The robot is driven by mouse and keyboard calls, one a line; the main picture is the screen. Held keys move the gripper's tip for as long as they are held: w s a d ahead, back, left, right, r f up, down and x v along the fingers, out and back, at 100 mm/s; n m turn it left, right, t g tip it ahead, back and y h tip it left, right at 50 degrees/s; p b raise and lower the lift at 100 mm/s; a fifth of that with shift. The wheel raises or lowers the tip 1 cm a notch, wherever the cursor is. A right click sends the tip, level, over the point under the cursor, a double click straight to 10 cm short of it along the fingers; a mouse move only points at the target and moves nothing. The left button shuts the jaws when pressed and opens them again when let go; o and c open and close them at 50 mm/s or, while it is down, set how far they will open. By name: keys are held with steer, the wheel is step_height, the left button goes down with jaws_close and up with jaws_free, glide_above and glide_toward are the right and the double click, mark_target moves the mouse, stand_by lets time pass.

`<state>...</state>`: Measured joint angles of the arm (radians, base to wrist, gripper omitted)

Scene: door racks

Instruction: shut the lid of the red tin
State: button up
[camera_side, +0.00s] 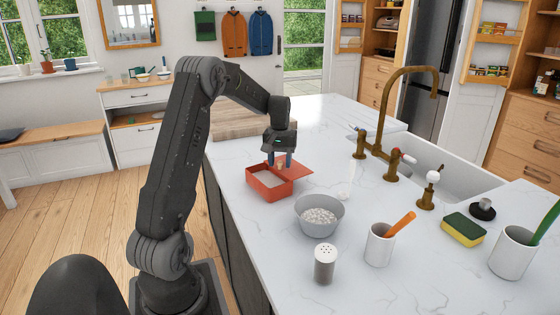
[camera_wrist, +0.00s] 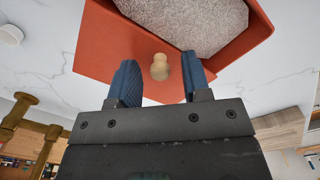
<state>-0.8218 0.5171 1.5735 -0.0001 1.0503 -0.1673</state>
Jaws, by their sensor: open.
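The red tin (camera_side: 283,189) stands on the white counter near its left edge. Its flat red lid (camera_side: 300,172) sits offset towards the right and leaves part of the tin open, with pale grainy contents (camera_wrist: 195,22) showing inside. In the wrist view, the lid (camera_wrist: 105,50) carries a small tan knob (camera_wrist: 160,67). My gripper (camera_side: 280,159) is low over the lid with its blue fingers pointing down. It is open, with one finger on each side of the knob and a visible gap to both.
A grey bowl (camera_side: 320,216) of white grains, a shaker (camera_side: 325,264) and a white cup (camera_side: 379,247) stand in front of the tin. A small white object (camera_side: 345,190) lies to its right. A brass tap (camera_side: 384,110) and sink are farther right. A wooden board (camera_side: 235,122) lies behind.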

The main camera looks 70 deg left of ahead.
steer(key=shift+c, duration=0.3)
jaws_close()
steer(key=s, duration=0.2)
steer(key=s+d, duration=0.1)
steer(key=s, duration=0.4)
steer(key=shift+s+d, duration=0.25)
steer(key=shift+s, duration=0.1)
steer(key=shift+o, duration=0.3)
jaws_free()
